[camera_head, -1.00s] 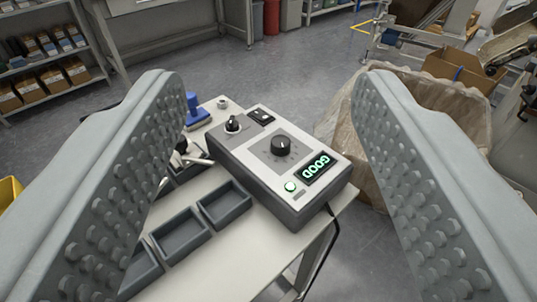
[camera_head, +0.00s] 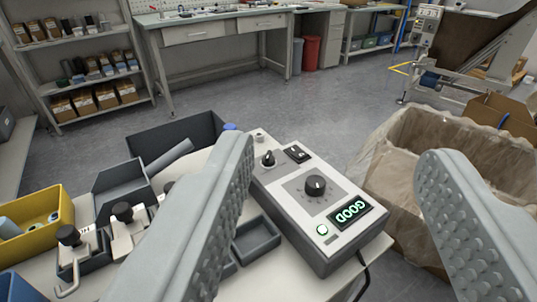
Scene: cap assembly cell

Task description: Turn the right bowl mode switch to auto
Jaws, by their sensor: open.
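My gripper (camera_head: 341,150) is open and empty, with its two grey studded fingers wide apart. A grey and white control box (camera_head: 322,218) lies below and between the fingers. It has a large black knob (camera_head: 316,186), a small black selector (camera_head: 268,158), a rocker switch (camera_head: 297,153) and a lit display (camera_head: 352,214) reading GOOD. A machine at the top right carries a small control panel (camera_head: 426,27), too small to read. I cannot tell any switch marked as the right bowl mode switch. The left finger hides part of the table.
A large lined carton (camera_head: 400,190) stands right of the box. Dark trays (camera_head: 258,240), black-knobbed clamps (camera_head: 122,212) and a yellow bin (camera_head: 60,205) are on the left. Shelves (camera_head: 75,65) and a workbench (camera_head: 215,32) stand behind. The floor (camera_head: 300,100) between is clear.

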